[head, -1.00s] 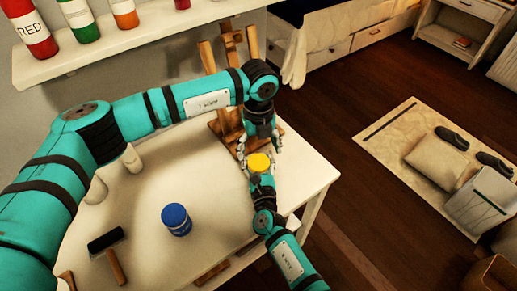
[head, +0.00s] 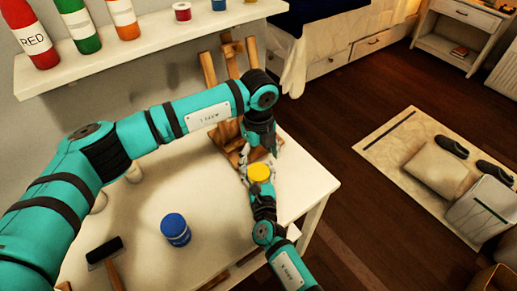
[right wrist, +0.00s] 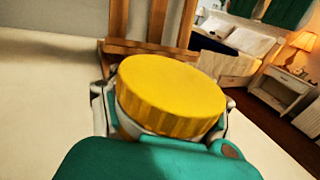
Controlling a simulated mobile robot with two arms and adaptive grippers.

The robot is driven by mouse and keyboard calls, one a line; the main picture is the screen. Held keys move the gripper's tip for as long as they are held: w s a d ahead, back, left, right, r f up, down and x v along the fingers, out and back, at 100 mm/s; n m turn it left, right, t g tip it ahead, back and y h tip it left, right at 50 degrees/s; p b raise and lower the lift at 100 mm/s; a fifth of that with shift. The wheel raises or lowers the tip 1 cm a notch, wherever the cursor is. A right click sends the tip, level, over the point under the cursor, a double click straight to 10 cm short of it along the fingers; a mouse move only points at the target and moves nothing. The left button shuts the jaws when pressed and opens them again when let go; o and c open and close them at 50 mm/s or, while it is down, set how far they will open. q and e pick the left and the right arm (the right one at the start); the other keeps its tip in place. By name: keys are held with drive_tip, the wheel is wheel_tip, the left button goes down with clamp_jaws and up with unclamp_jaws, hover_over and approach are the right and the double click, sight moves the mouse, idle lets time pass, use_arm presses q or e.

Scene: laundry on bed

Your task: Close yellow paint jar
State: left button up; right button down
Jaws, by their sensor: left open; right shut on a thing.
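The yellow paint jar has a ribbed yellow lid (head: 259,172) and, in the right wrist view, a pale body (right wrist: 140,129) mostly hidden below the lid (right wrist: 170,95). The lid sits on the top of the jar; I cannot tell whether it is screwed tight. My right gripper (head: 259,181) is shut around the jar's body, with a finger on each side below the lid. My left gripper (head: 262,152) points down just above the lid in the head view, open and apart from it as far as I can see. It does not show in the right wrist view.
A blue jar (head: 175,229) and a black-headed brush or roller (head: 104,250) are on the white table (head: 205,185). A wooden easel (head: 212,80) stands behind the grippers. The wall shelf (head: 150,45) holds red, green and orange bottles and small jars.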

sight(259, 171)
use_arm(q)
drive_tip(key=shift+f, duration=2.4)
drive_tip(key=c, duration=1.2)
drive_tip(key=o, duration=1.2)
drive_tip(key=shift+o, duration=0.2)
drive_tip(key=shift+r, duration=0.15)
drive_tip(key=shift+r, duration=2.15)
drive_tip(key=shift+c, duration=0.2)
wheel_tip(259, 171, up, 4)
drive_tip(key=shift+f, duration=0.25)
